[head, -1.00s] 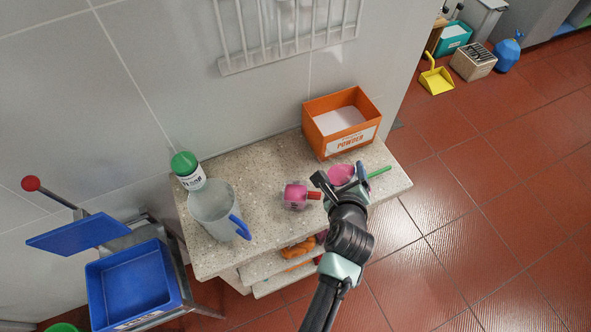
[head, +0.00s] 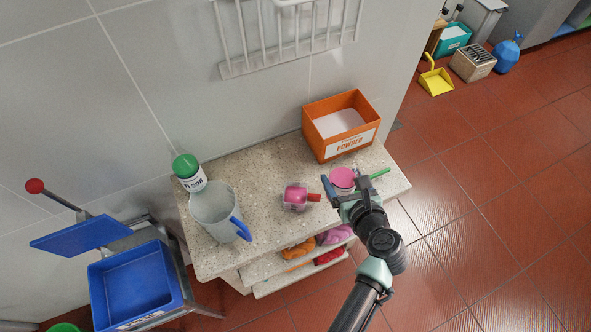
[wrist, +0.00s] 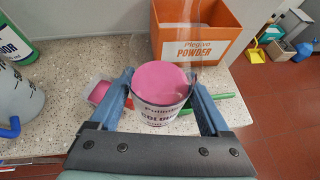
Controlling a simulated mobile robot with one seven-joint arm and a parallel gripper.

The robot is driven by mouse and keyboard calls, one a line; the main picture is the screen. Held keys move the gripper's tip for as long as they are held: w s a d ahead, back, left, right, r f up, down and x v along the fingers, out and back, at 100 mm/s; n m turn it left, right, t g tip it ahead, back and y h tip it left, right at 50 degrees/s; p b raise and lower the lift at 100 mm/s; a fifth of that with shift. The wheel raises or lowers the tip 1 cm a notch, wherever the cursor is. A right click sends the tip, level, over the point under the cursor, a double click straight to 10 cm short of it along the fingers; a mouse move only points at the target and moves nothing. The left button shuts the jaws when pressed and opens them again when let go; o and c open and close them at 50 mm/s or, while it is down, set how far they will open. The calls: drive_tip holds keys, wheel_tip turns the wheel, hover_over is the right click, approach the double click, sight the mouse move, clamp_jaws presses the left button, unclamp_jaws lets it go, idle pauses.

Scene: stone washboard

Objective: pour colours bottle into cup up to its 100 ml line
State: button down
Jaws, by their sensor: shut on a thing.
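The colours bottle (head: 343,180), a white-labelled tub with a pink top, is near the right front of the stone top. In the wrist view the bottle (wrist: 160,112) sits between my fingers and looks upright. My gripper (head: 345,193) is shut on it. Whether its base touches the stone is hidden. A small clear cup (head: 295,198) with a red handle stands just left of the bottle and shows pink inside. It is partly hidden behind my left finger in the wrist view (wrist: 97,92). Its level marks are too small to read.
A clear jug (head: 213,210) with a blue handle and a green-capped bottle (head: 188,172) stand at the left. An orange powder box (head: 340,143) is at the back right. A green stick (head: 380,173) lies right of the bottle. Bare stone lies behind the cup.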

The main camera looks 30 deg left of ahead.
sight(351, 173)
wheel_tip(351, 173, up, 6)
drive_tip(key=p, duration=0.6)
drive_tip(key=shift+f, duration=0.15)
